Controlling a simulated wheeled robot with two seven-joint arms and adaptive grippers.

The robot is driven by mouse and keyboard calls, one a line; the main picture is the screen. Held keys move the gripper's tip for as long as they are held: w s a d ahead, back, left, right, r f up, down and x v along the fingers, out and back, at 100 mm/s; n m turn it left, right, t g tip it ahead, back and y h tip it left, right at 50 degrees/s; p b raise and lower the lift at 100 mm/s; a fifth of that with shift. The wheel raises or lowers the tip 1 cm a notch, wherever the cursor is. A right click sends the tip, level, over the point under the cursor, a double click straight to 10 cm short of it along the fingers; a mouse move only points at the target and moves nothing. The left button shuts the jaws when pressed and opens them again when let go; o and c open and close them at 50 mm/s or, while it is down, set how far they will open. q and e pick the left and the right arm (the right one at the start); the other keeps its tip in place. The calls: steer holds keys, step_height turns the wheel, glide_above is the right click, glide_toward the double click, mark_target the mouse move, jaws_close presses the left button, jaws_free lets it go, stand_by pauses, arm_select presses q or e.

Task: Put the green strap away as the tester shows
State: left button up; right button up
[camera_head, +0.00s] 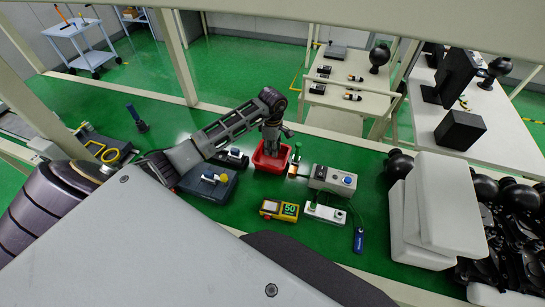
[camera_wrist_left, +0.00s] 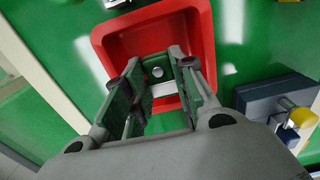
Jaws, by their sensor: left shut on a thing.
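My left gripper (camera_head: 270,143) reaches down over a red bin (camera_head: 258,162) on the green bench. In the left wrist view the gripper (camera_wrist_left: 157,75) is shut on a small green piece with a round silver stud, which looks like the green strap (camera_wrist_left: 157,64). A pale band shows just below the stud. The piece is at the mouth of the red bin (camera_wrist_left: 100,45); I cannot tell if it touches the floor. A grey box with a blue button (camera_head: 333,179) stands right of the bin. A yellow meter marked 50 (camera_head: 280,209) lies nearer. My right gripper is not in view.
A white box with a green button (camera_head: 325,212) and a blue tag (camera_head: 359,240) lie near the grey box. A dark blue block with a yellow knob (camera_head: 208,184) sits left of the bin. White cases (camera_head: 440,205) and black parts crowd the right.

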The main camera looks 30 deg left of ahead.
mark_target(273, 162)
arm_select(q)
steer(key=shift+f, duration=1.05)
steer(key=shift+f+p, duration=0.35)
steer(key=shift+f, duration=1.55)
steer(key=shift+f, duration=0.15)
steer(key=o, duration=0.9)
